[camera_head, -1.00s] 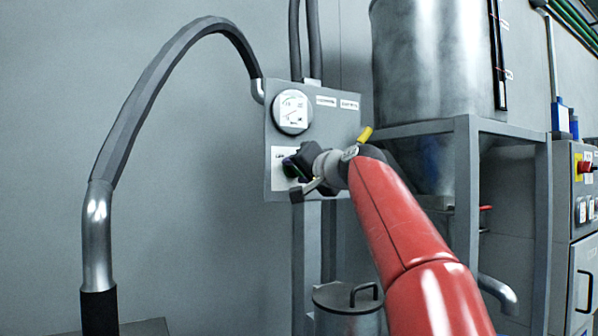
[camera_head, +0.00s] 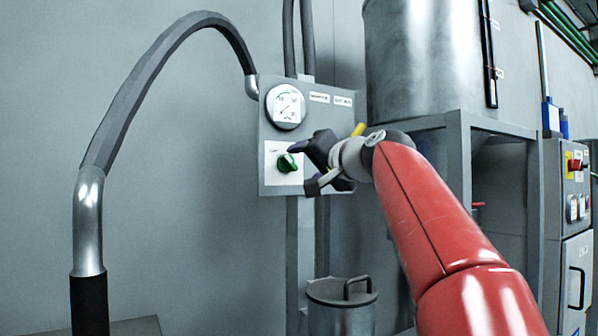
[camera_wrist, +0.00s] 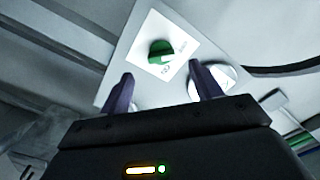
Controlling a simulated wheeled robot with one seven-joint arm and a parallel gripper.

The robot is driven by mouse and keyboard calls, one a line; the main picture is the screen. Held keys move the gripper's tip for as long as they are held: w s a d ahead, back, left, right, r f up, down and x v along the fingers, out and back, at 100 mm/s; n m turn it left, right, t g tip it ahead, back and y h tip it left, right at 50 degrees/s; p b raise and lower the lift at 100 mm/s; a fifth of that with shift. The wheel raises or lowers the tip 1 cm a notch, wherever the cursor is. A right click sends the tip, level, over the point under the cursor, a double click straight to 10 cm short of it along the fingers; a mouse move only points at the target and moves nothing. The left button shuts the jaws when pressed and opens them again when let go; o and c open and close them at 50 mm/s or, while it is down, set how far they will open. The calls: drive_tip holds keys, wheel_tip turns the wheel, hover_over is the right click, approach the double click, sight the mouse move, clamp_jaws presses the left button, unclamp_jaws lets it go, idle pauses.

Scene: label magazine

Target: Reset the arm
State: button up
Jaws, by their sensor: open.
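My gripper (camera_head: 304,163) is at the end of my red arm, in front of the grey control panel (camera_head: 343,118). Its jaws are open and empty. A green knob (camera_head: 287,163) on a white plate sits low on the panel, just left of the fingertips and apart from them. In the wrist view the green knob (camera_wrist: 160,52) shows ahead of and between the two dark fingers (camera_wrist: 163,90), with nothing between them. The panel's right part is partly hidden behind my gripper.
A round gauge (camera_head: 285,106) is above the knob. A thick grey hose (camera_head: 140,95) arches to the panel's left. A steel tank (camera_head: 425,60) on a frame stands right, and a lidded can (camera_head: 342,309) below. A switch cabinet (camera_head: 578,205) is far right.

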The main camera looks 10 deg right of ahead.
drive_tip(key=shift+s+d, duration=0.15)
drive_tip(key=shift+s, duration=0.35)
drive_tip(key=s+f+n+g+h+p, duration=0.1)
drive_tip(key=s+f+g, duration=0.3)
drive_tip(key=s+f, duration=0.6)
drive_tip(key=s+a+f+n+g+h+p, duration=0.1)
drive_tip(key=s+f+n+g+h+p, duration=0.1)
drive_tip(key=s+f, duration=0.8)
drive_tip(key=s+a+f+n+g+h+p, duration=0.1)
drive_tip(key=s+f+g, duration=0.4)
drive_tip(key=f, duration=1.8)
drive_tip(key=s+n+h+p, duration=0.1)
drive_tip(key=s, duration=0.4)
drive_tip(key=shift+s+f+g+h, duration=0.25)
drive_tip(key=shift+f+g+h, duration=0.05)
